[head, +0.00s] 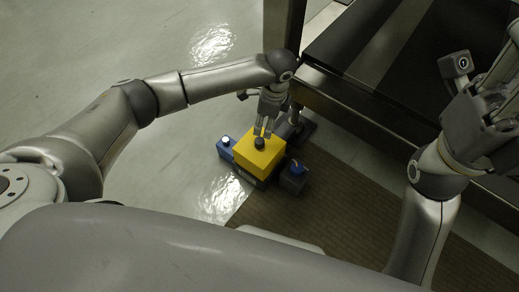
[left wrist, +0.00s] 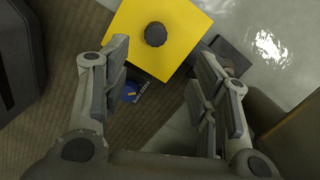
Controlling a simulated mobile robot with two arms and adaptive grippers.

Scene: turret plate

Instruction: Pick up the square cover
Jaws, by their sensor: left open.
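The square cover (head: 259,153) is yellow with a dark round knob (head: 259,143) on top. It sits on a dark base unit near the floor, beside the table. In the left wrist view the cover (left wrist: 185,30) is at the top, with its knob (left wrist: 155,34) ahead of the fingers. My left gripper (head: 265,130) is just above the cover by the knob. It also shows in the left wrist view (left wrist: 165,85), with its fingers wide apart and nothing between them. My right gripper is at the right edge of the head view, and its fingers are not clearly seen.
A blue block (head: 224,146) adjoins the cover's left side. A dark block with a blue round top (head: 297,168) stands to its right. A metal-framed dark table (head: 350,90) rises behind and to the right. A brown ribbed mat (head: 345,205) covers the floor in front.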

